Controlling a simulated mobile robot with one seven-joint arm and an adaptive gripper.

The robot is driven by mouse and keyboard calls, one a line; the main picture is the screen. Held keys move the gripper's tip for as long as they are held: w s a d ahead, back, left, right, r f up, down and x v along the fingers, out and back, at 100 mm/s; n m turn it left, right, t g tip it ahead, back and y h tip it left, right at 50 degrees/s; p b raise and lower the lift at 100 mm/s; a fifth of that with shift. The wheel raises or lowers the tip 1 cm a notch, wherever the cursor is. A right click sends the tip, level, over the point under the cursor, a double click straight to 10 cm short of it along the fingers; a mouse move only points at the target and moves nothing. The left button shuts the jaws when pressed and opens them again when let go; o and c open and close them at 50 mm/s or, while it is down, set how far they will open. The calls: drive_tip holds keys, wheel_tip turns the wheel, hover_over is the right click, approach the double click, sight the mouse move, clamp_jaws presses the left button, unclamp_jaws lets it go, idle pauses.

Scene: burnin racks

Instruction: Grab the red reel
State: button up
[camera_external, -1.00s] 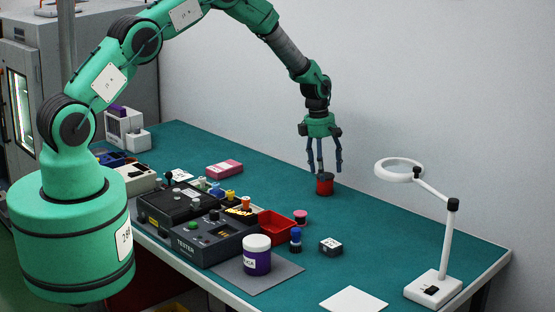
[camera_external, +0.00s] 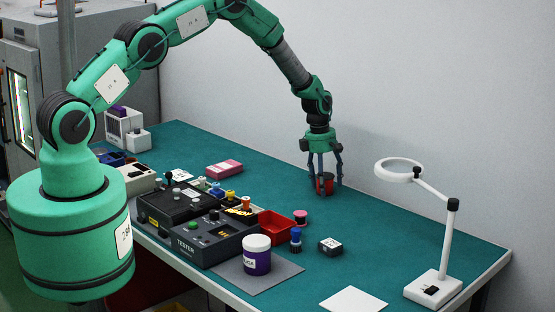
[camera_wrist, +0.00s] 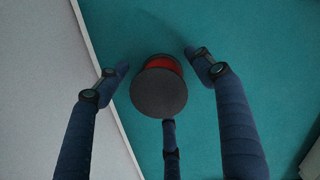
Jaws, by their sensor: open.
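The red reel (camera_external: 325,186) stands on the teal table near its back edge, by the wall. In the wrist view the reel (camera_wrist: 159,88) shows a dark round top with a strip of red behind it. My gripper (camera_external: 325,185) is lowered over the reel, its blue fingers reaching down around it. In the wrist view the fingers of my gripper (camera_wrist: 161,92) are spread, one on the left, one on the right and one below. Gaps show between the left and right fingers and the reel. Whether the lower finger touches it I cannot tell.
A magnifier lamp (camera_external: 448,240) stands at the right of the table (camera_external: 390,235). A red tray (camera_external: 278,226), a pink-topped spool (camera_external: 300,216), a tester box (camera_external: 215,240) and a purple jar (camera_external: 257,256) stand in front. The table around the reel is clear.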

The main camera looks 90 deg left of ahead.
sight(326, 175)
idle(0.3)
drive_tip(key=c, duration=1.4)
drive_tip(key=shift+c, duration=0.3)
drive_tip(key=shift+r, duration=0.1)
drive_tip(key=shift+r, duration=0.7)
wheel_tip(326, 175, up, 2)
drive_tip(key=shift+r+b, duration=0.1)
drive_tip(key=shift+b, duration=0.2)
drive_tip(key=s+d, duration=0.3)
drive_tip(key=s, duration=0.1)
drive_tip(key=s+d+r, duration=0.1)
drive_tip(key=s+d, duration=0.2)
drive_tip(key=s, duration=0.1)
drive_tip(key=s+d+b, duration=0.1)
drive_tip(key=s+d, duration=0.2)
drive_tip(key=s, duration=0.1)
drive_tip(key=shift+s+d+r, duration=0.15)
drive_tip(key=shift+s+d, duration=0.15)
drive_tip(key=shift+d, duration=0.1)
